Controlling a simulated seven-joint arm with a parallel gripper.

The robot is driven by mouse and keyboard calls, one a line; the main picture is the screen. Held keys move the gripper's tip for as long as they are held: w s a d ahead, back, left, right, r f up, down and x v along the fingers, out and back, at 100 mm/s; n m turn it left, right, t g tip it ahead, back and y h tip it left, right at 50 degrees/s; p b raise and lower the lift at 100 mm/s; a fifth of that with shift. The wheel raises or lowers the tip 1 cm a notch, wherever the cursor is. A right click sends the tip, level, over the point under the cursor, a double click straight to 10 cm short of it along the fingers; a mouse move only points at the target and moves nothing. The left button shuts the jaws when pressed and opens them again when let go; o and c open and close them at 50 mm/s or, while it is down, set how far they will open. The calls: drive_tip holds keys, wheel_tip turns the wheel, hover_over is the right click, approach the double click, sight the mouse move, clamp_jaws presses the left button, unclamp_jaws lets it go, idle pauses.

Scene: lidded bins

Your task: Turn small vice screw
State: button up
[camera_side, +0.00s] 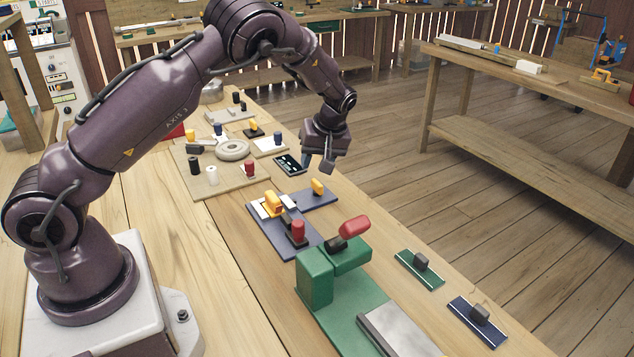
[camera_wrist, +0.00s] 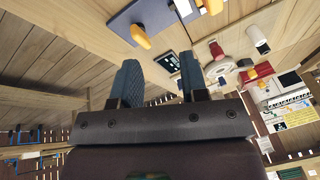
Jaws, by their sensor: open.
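A green vice-like fixture (camera_side: 316,278) stands on a green base at the near middle of the bench in the side view. A dark shaft (camera_side: 337,243) with a red handle (camera_side: 354,228) sticks up at a tilt from its top; I take this for the vice and its screw. My gripper (camera_side: 318,164) is open and empty above the bench's far right edge, well beyond the red handle and apart from it. In the wrist view both fingers of the gripper (camera_wrist: 157,80) stand apart with nothing between them. The green fixture is not recognisable there.
A blue plate with a yellow knob (camera_side: 318,187) lies near my gripper; this knob seems to show in the wrist view (camera_wrist: 140,37). A dark panel (camera_side: 290,164) lies beside the gripper. Two slider plates (camera_side: 419,268) (camera_side: 478,322) lie right of the fixture. Open floor lies beyond.

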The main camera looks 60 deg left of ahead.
sight(317, 182)
drive_tip(key=w+a+f+n, duration=0.1)
drive_tip(key=a+f, duration=0.1)
drive_tip(key=f, duration=0.1)
drive_tip(key=w+a+f+n, duration=0.1)
drive_tip(key=a+f, duration=0.1)
drive_tip(key=f, duration=0.2)
drive_tip(key=w+a+f+n+t, duration=0.1)
drive_tip(key=a+f+n, duration=0.1)
drive_tip(key=f, duration=0.1)
drive_tip(key=shift+w+f, duration=0.25)
drive_tip(key=shift+f, duration=0.05)
drive_tip(key=shift+d, duration=0.1)
drive_tip(key=shift+y, duration=0.3)
clamp_jaws()
